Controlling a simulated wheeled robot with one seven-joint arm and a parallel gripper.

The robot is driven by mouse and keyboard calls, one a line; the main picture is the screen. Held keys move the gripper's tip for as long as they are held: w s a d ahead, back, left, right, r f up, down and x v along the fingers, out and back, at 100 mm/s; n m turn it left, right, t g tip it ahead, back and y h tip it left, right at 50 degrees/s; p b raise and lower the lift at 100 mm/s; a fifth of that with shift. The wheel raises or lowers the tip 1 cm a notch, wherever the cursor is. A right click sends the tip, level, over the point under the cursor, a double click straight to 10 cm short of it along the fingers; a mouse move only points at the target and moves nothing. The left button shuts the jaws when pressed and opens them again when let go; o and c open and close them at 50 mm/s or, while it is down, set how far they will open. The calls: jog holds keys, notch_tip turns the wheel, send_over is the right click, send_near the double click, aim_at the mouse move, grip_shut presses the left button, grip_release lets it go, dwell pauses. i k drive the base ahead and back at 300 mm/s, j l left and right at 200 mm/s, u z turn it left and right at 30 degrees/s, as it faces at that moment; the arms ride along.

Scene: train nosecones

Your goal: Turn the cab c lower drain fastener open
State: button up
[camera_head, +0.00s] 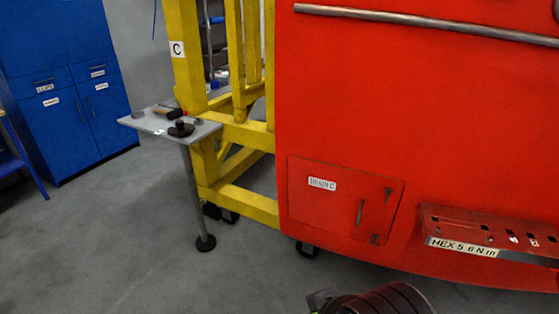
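The red cab wall carries a rectangular drain hatch (335,218) with a white label (322,184) that reads "DRAIN C". The hatch lies flush with the wall and looks closed. A small dark lower fastener (375,239) sits at its lower right corner; its turn position is too small to tell. An upper fastener (388,194) sits at the upper right, and a vertical grey handle (360,211) is between them to the left. A dark ribbed part of my arm shows at the bottom edge, below the hatch and apart from it. No gripper fingers can be made out.
A red perforated ledge (485,232) labelled "HEX 5 6 N m" juts out right of the hatch. A yellow frame (245,205) marked C stands left. A small grey table (155,122) holds tools. Blue cabinets (65,125) stand at far left. Floor is clear at lower left.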

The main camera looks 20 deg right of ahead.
aim_at(374, 244)
jog(key=z, duration=1.4)
jog(key=i+j+z, duration=0.1)
jog(key=i+j, duration=0.4)
jog(key=i+j+z, duration=0.1)
jog(key=i+j, duration=0.35)
jog(key=i+j+z, duration=0.1)
jog(key=i+j, duration=0.35)
jog(key=j, duration=0.2)
